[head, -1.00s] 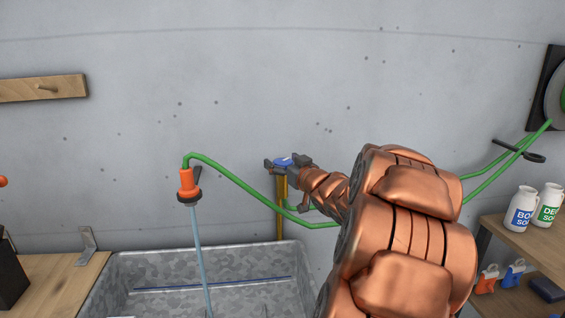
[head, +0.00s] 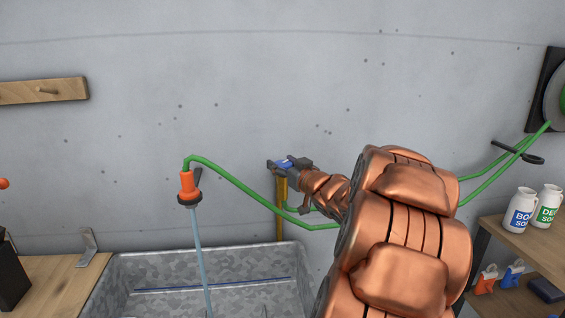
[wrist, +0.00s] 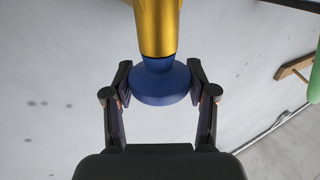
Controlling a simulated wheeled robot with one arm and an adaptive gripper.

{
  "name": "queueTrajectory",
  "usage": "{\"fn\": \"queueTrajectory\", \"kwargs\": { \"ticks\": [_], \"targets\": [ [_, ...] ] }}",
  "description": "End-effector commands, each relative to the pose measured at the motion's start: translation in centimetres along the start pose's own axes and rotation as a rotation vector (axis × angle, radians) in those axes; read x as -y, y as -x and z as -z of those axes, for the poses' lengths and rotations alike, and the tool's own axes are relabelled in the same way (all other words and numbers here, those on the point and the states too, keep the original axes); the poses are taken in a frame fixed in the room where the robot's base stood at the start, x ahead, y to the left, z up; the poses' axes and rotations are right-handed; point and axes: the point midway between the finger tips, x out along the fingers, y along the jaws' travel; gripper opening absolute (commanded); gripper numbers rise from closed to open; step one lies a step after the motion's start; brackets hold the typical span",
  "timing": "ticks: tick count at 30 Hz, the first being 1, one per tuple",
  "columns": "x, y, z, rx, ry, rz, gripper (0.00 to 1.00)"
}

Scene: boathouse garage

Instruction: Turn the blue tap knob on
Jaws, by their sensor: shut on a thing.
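The blue tap knob (wrist: 160,84) sits at the end of a brass tap (wrist: 157,25) in the wrist view. My gripper (wrist: 160,88) is shut on the knob, with a dark finger on each side of it. In the head view the knob (head: 284,163) shows as a small blue patch between the dark fingers of my gripper (head: 287,165), at the top of the upright brass pipe (head: 281,215). My arm hides part of the tap there. Water (head: 202,255) runs from an orange hose nozzle (head: 188,186) down into the metal basin.
The grey metal basin (head: 220,262) stands below the tap. A green hose (head: 245,187) runs from the nozzle behind my arm towards a reel at the right. A shelf (head: 510,237) with white bottles (head: 520,210) stands at the right. A wooden bench (head: 55,280) is at the left.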

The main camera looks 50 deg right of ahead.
Motion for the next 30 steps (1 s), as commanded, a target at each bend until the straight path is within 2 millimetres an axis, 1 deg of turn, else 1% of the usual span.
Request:
{"fn": "queueTrajectory", "kwargs": {
  "ticks": [1, 5, 19, 30],
  "targets": [
    [-0.21, -0.03, 0.53, 0.003, 0.001, 0.011, 0.22],
    [-0.23, -0.05, 0.79, 0.000, 0.003, 0.053, 0.22],
    [-0.30, 0.06, 0.53, -0.001, -0.001, 0.214, 0.22],
    [-0.09, 0.15, 0.33, -0.006, -0.003, 0.247, 0.22]
  ]
}}
